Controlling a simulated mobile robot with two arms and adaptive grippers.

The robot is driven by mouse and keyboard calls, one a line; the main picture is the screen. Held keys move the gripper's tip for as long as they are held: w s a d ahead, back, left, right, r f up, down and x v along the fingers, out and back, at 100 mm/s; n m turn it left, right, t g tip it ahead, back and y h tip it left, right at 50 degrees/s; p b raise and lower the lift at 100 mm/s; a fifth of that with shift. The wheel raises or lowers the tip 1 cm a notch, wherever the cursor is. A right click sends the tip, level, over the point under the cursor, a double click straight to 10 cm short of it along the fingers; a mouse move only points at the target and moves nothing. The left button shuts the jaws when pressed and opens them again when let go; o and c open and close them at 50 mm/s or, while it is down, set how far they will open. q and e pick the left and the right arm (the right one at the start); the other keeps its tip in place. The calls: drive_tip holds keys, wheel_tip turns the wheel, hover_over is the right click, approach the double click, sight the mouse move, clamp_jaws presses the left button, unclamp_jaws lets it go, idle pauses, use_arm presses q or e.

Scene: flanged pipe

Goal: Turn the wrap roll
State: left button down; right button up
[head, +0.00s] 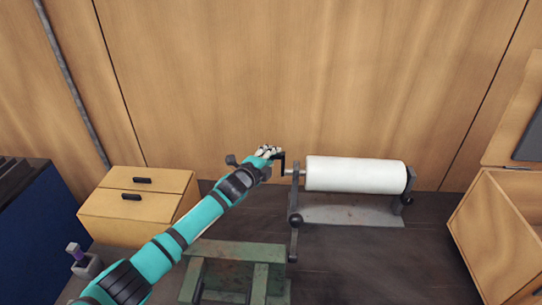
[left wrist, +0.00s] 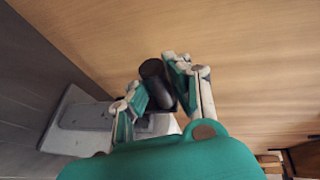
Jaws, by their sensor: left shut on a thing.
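The white wrap roll (head: 355,175) lies horizontally in a dark metal stand (head: 345,214) on the workbench in the head view. A crank (head: 282,162) sticks out at the roll's left end. My left gripper (head: 268,152) is at the crank's top, left of the roll. In the left wrist view my left gripper (left wrist: 158,92) is shut on the crank's black grip (left wrist: 153,76), with a finger on each side. The fingers hide part of the grip. My right gripper is in neither view.
A wooden drawer box (head: 135,207) stands left of my arm. A green metal frame (head: 235,268) is in front of the stand. An open wooden box (head: 505,235) is at the right. A wooden wall (head: 310,75) rises close behind the roll.

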use_arm(q)
drive_tip(key=p, duration=0.1)
drive_tip(key=g+p, duration=0.1)
drive_tip(key=shift+w+a+r+p, duration=0.1)
drive_tip(key=shift+w+r+p, duration=0.1)
drive_tip(key=shift+w+p, duration=0.15)
drive_tip(key=w+g+b, duration=0.1)
drive_tip(key=g+b, duration=0.1)
drive_tip(key=b, duration=0.1)
drive_tip(key=w+f+n+g+y+b, duration=0.1)
drive_tip(key=g+b, duration=0.1)
drive_tip(key=b, duration=0.2)
drive_tip(key=f+n+g+b, duration=0.1)
drive_tip(key=b, duration=0.2)
drive_tip(key=shift+w+g, duration=0.4)
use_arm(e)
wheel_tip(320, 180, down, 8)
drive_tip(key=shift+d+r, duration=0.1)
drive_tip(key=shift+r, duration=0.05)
